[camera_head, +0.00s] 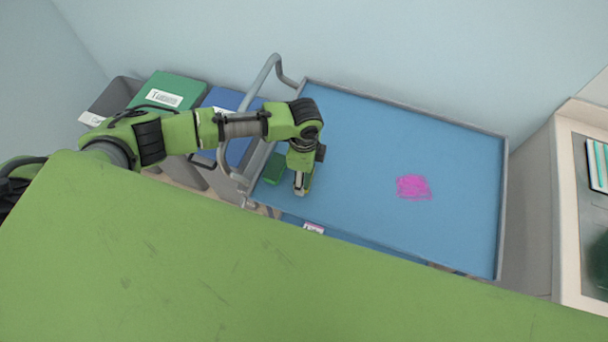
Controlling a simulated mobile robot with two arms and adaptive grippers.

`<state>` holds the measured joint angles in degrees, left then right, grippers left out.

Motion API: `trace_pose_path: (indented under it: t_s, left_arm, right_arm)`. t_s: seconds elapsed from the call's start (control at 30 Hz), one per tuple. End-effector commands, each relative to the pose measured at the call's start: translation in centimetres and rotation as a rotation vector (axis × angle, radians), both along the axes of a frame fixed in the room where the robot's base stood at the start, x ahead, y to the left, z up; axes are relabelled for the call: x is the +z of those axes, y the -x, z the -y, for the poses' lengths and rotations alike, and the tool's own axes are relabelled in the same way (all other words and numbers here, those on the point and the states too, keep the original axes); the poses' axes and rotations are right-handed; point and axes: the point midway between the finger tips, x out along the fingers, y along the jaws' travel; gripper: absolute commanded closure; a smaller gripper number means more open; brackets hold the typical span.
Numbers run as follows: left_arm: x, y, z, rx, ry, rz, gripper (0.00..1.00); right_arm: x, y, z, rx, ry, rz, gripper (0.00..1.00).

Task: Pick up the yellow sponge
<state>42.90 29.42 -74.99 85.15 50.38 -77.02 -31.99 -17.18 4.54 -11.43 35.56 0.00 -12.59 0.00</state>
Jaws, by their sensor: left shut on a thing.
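No clearly yellow face shows in the head view. A small block with a dark green top (274,168), which looks like the sponge with its green side up, is at the left end of the blue cart top (370,145). My left gripper (301,184) reaches down from above, right against the block's right side, and is shut on it. The wrist and fingers hide part of the block, and I cannot tell whether it touches the cart top. My right gripper is not in view.
A magenta stain (413,187) marks the cart top to the right. The cart has a raised rim and a grey handle (262,80) at its left. Bins with green (172,88) and blue lids stand further left. A pale counter (565,200) is at the right.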

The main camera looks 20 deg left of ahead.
Motion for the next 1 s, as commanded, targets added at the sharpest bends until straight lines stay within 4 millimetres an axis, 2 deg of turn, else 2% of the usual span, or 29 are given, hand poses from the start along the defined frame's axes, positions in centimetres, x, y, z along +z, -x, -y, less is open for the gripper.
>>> trace_pose_path:
  t_s: [0.27, 0.47, 0.57, 0.8, 1.0]
  left_arm:
    - [0.5, -0.1, 0.0, 0.000, 0.001, 0.001, 0.52]
    - [3.1, -0.1, 0.0, -0.002, 0.002, 0.003, 0.52]
    - [4.4, 1.3, 0.0, -0.003, 0.003, 0.001, 0.52]
    - [9.2, 5.3, 0.0, -0.005, 0.002, 0.003, 0.52]
    - [10.8, 9.6, -0.1, -0.003, 0.001, 0.001, 0.52]
  right_arm:
    - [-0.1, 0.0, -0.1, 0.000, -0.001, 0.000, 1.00]
    - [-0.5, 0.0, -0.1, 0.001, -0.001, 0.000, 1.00]
    - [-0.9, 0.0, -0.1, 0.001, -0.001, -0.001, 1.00]
    - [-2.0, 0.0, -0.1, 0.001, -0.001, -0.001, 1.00]
    - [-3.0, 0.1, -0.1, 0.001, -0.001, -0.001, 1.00]
